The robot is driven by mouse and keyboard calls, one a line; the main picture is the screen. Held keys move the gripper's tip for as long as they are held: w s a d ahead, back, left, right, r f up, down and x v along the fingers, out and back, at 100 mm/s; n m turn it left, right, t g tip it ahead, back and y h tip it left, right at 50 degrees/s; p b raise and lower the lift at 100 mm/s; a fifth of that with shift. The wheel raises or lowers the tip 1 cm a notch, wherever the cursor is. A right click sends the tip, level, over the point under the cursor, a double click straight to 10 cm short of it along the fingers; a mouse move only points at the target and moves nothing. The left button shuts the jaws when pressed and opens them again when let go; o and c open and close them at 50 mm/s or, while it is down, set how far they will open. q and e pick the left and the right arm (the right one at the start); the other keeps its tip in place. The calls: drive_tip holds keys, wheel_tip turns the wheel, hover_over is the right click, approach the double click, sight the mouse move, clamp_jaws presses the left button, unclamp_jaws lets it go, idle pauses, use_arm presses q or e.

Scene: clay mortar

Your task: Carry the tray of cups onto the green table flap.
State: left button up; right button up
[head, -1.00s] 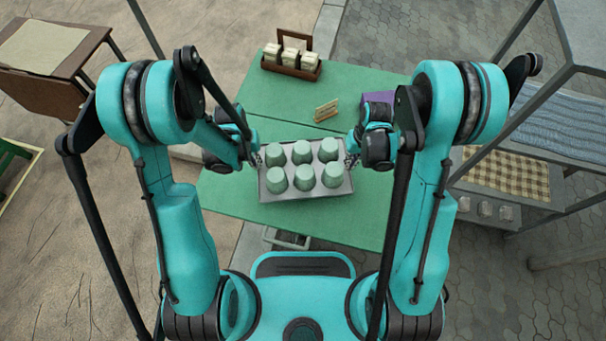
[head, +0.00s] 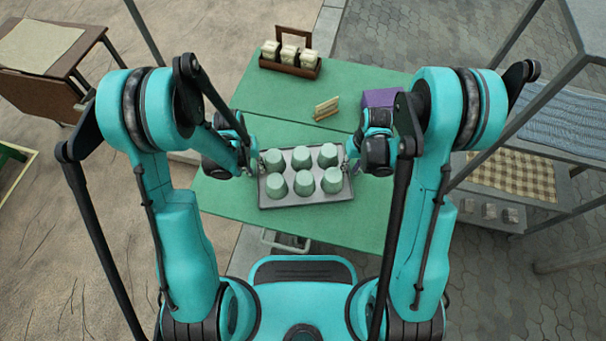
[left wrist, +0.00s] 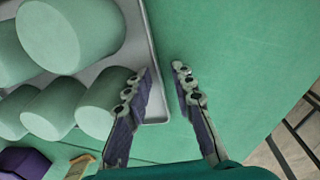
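The grey tray (head: 306,203) lies over the near part of the green table top and carries several upside-down pale green cups (head: 276,161). My left gripper (head: 257,166) is at the tray's left side. In the left wrist view, the left gripper's fingers (left wrist: 163,77) are apart, one on each side of the tray's rim (left wrist: 157,108), with a gap to it. Cups (left wrist: 70,32) show beside them. My right gripper (head: 348,169) is at the tray's right side; its fingers are too small to tell open from shut.
A wooden caddy with jars (head: 290,59) stands at the back of the green table (head: 350,225). A small wooden stand (head: 326,109) and a purple box (head: 381,97) are behind the tray. A shelf with cloths (head: 520,170) stands right. A brown table (head: 45,85) is far left.

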drive_tip(key=shift+a, duration=0.1)
use_arm(q)
wheel_tip(320, 180, up, 8)
drive_tip(key=shift+a, duration=0.45)
use_arm(e)
wheel_tip(320, 180, up, 12)
drive_tip(key=d, duration=0.1)
drive_tip(key=shift+d, duration=0.25)
drive_tip(key=shift+w, duration=0.1)
idle(0.3)
